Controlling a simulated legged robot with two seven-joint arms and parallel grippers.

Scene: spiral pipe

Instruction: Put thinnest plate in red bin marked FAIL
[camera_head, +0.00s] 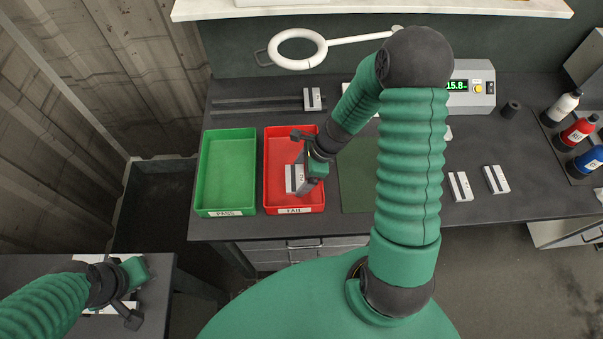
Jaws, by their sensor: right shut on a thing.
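My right gripper (309,172) is over the red bin (284,132) and shut on a light grey plate (293,179) with a dark stripe. The held plate is over or inside the bin's front half; I cannot tell whether it touches the bin floor. The bin carries a white FAIL label (294,211). Two similar plates, one (460,187) and another (496,179), lie on the bench to the right. A further similar piece (312,98) is on the dark rail behind the bins. My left gripper (130,293) is at lower left; its jaw state is unclear.
A green PASS bin (228,165) stands left of the red bin. A white ring magnifier (298,48) hangs behind. A grey device (470,88) shows a green readout. Several bottles (578,132) stand far right. My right arm hides the bench's middle.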

